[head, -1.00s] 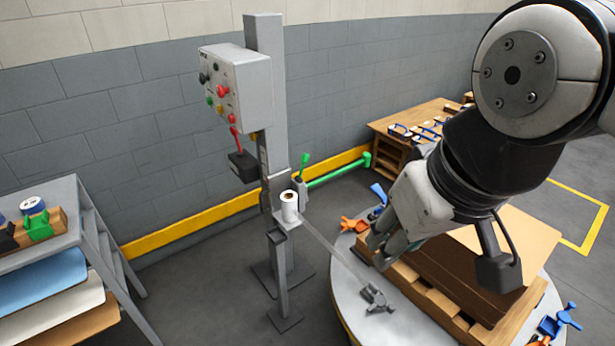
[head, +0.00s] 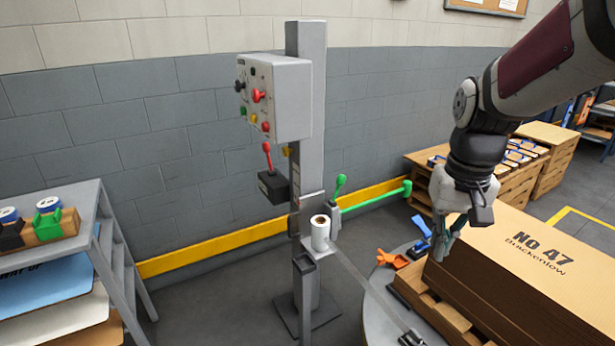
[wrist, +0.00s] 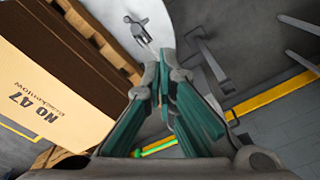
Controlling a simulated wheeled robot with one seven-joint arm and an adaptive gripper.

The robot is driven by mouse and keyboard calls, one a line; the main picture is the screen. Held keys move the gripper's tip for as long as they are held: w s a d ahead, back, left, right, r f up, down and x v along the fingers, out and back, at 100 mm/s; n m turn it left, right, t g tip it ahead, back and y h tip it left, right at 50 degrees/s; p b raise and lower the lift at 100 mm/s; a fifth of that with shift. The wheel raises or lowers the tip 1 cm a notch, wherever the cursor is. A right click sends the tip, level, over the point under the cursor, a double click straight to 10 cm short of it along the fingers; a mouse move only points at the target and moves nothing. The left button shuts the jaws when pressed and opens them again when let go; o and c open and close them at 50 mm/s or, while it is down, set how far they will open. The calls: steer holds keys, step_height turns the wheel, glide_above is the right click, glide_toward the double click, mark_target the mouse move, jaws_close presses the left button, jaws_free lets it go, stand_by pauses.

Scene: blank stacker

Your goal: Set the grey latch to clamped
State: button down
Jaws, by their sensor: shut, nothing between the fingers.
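The grey latch (head: 411,339) sits on the round grey turntable (head: 378,310), cut by the bottom edge of the head view. In the wrist view the grey latch (wrist: 137,27) shows on the pale turntable top beside the pallet. A thin pale strip runs to it from the white roll (head: 320,233). Whether its lever is clamped or released I cannot tell. My gripper (head: 443,256) is shut and empty, fingers pointing down beside the box stack, apart from the latch. In the wrist view my gripper (wrist: 165,68) has its fingertips together below the latch.
A brown stack marked NO 47 (head: 530,250) stands on a wooden pallet (head: 450,322). Orange (head: 391,259) and blue (head: 419,238) latches sit behind it. A post with a control box (head: 280,95) stands left of the turntable. A grey shelf (head: 88,205) is at the far left.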

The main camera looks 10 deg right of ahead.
steer(key=w+d+f+m+g+b, duration=0.1)
steer(key=d+f, duration=0.4)
steer(key=f, duration=0.6)
steer(key=w+d+f+m+g+y+b, duration=0.1)
steer(key=w+d+f+b, duration=0.2)
steer(key=d+f+b, duration=0.3)
steer(key=w+d+f+m+g+b, duration=0.1)
steer(key=d+f+b, duration=0.3)
steer(key=f, duration=1.2)
steer(key=shift+w+d+f+m+y, duration=0.3)
steer(key=shift+w+d+f+y, duration=0.1)
steer(key=shift+d, duration=0.6)
steer(key=shift+r, duration=0.1)
steer(key=b+x, duration=0.3)
steer(key=x, duration=0.7)
steer(key=shift+b, duration=0.4)
